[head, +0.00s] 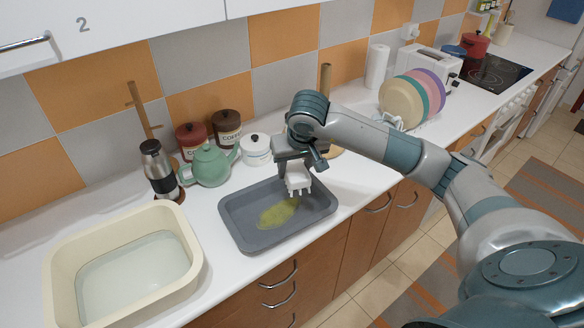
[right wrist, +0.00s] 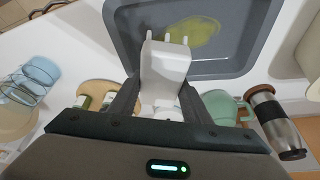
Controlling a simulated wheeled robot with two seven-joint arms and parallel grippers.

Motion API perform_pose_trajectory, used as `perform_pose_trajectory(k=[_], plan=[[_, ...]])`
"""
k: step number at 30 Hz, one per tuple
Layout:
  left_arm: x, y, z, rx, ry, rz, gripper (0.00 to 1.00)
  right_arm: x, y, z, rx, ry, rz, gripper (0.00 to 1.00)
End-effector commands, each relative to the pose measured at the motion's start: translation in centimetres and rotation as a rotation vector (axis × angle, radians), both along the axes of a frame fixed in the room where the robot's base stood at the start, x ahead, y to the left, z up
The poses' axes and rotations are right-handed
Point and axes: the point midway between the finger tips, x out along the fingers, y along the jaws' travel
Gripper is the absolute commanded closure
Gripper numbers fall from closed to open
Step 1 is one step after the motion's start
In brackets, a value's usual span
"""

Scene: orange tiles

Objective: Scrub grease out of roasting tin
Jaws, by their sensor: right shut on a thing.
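The grey roasting tin (head: 236,232) lies on the white counter, with a yellow-green grease patch (head: 278,213) on its floor. The tin (right wrist: 240,52) and grease (right wrist: 200,33) also show in the right wrist view. My right gripper (head: 295,166) is over the tin's back right part, shut on a white scrubbing brush (head: 298,182). In the right wrist view the brush (right wrist: 165,62) sits between the fingers, its pronged end pointing toward the grease. The brush is to the right of the patch in the head view; I cannot tell whether it touches the tin. My left gripper is out of view.
A cream basin of water (head: 60,275) stands left of the tin. Behind are a steel flask (head: 158,168), a green teapot (head: 210,165), a white lidded pot (head: 256,150) and canisters (head: 227,127). A plate rack (head: 403,103) stands right. The counter's front edge is close to the tin.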

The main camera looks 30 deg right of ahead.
Motion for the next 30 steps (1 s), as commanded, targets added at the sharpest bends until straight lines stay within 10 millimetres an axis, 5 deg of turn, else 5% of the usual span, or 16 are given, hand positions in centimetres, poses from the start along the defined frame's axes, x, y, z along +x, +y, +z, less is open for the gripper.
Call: perform_pose_trajectory(k=[14, 30], plan=[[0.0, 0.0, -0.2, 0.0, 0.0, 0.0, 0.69, 0.0, 0.0, -0.4, 0.0, 0.0, 0.0, 0.74], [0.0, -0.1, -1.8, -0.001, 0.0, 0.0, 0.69, 0.0, 0.0, -4.5, 0.001, 0.0, 0.0, 0.74]])
